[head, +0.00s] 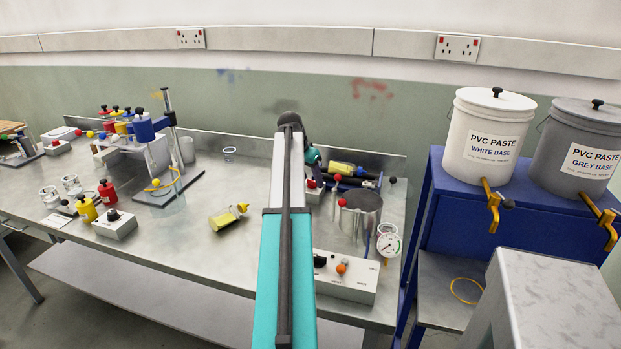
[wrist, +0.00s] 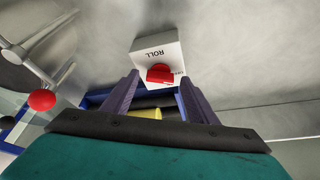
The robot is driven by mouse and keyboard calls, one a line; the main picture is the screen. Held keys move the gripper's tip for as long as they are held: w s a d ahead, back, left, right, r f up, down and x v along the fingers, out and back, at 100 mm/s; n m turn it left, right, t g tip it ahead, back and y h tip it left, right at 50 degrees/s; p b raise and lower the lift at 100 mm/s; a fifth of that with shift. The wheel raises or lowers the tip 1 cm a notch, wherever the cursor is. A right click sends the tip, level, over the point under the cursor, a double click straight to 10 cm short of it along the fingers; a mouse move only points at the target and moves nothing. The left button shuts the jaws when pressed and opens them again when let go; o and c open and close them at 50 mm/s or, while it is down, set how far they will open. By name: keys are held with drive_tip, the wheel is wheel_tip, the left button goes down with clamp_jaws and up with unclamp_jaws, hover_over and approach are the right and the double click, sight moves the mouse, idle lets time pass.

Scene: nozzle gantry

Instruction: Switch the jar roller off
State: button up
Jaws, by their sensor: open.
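The jar roller's switch box is a small white block marked ROLL (wrist: 150,50) with a red knob (wrist: 160,73) on its face. In the head view the white box (head: 313,196) stands on the bench just right of my arm, partly hidden by it. The roller (head: 352,181), with a yellow jar (head: 342,168) on it, lies behind the box. In the wrist view part of the yellow jar (wrist: 150,114) shows between the fingers. My gripper (wrist: 158,78) is open, its dark fingers either side of the knob in the picture. Contact cannot be told.
The lever's red ball (wrist: 41,100) shows at left in the wrist view. A white control box (head: 345,278) sits in front. A yellow-filled jar (head: 224,219) lies left of my arm.

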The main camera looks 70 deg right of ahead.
drive_tip(key=c, duration=1.1)
drive_tip(key=shift+o, duration=0.2)
drive_tip(key=shift+n, duration=0.3)
drive_tip(key=shift+s+d+n+t+p, duration=0.15)
drive_tip(key=shift+n+t+p, duration=0.3)
drive_tip(key=shift+n, duration=0.65)
drive_tip(key=shift+s+a+n+t+p, duration=0.1)
drive_tip(key=shift+n+t+p, duration=0.35)
drive_tip(key=shift+n, duration=0.65)
drive_tip(key=o, duration=1.1)
drive_tip(key=shift+c, duration=0.2)
drive_tip(key=shift+r, duration=0.1)
